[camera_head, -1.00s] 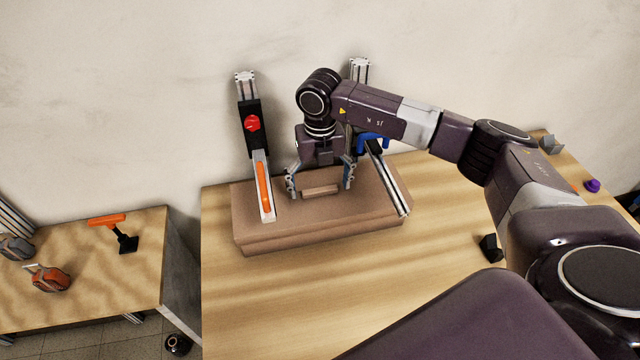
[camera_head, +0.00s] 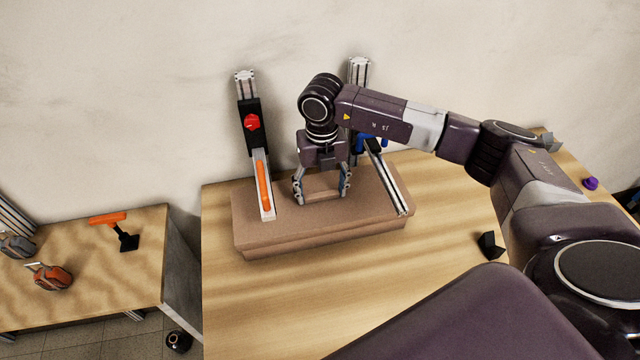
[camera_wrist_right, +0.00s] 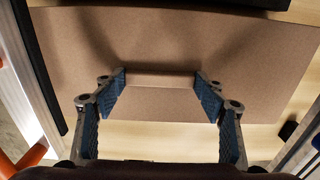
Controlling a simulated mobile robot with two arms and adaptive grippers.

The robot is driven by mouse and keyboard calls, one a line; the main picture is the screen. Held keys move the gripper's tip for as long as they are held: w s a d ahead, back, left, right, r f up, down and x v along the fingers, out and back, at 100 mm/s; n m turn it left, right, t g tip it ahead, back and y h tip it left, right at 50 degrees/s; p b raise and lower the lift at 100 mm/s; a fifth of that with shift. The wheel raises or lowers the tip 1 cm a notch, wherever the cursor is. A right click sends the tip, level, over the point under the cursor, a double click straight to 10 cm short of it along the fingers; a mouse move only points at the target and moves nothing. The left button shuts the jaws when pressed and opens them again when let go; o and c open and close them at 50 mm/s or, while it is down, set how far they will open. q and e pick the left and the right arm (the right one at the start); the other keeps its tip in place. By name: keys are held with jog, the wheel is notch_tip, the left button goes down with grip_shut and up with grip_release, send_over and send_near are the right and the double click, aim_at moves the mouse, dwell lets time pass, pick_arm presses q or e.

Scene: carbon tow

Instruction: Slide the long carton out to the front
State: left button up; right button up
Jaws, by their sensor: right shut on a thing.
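The long brown carton (camera_head: 370,200) lies on the wooden table against the back wall, its long side toward me. It fills much of the right wrist view (camera_wrist_right: 250,60). A raised brown grip block (camera_head: 323,188) sits on its top; it also shows in the right wrist view (camera_wrist_right: 160,79). My right gripper (camera_head: 321,196) reaches down from above, with one finger at each end of the block, shut on it. In the right wrist view the blue finger pads (camera_wrist_right: 161,92) flank the block. My left gripper is not in view.
A rail with a red knob (camera_head: 252,122) and orange handle (camera_head: 263,184) reaches over the carton's left part. A second rail (camera_head: 388,178) with a blue part (camera_head: 366,142) reaches over its right. The table in front (camera_head: 300,300) is clear. A black piece (camera_head: 490,245) lies right.

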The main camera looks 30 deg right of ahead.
aim_at(326, 212)
jog(key=shift+s+a+p, duration=0.25)
jog(key=shift+s+p, duration=0.05)
jog(key=shift+s, duration=0.7)
jog(key=shift+s+a+p, duration=0.25)
jog(key=shift+s, duration=0.7)
jog(key=s+a, duration=0.4)
jog(key=s, duration=1.3)
jog(key=shift+a, duration=0.2)
dwell(0.6)
jog(key=o, duration=1.2)
jog(key=shift+o, duration=0.2)
jog(key=shift+r, duration=0.1)
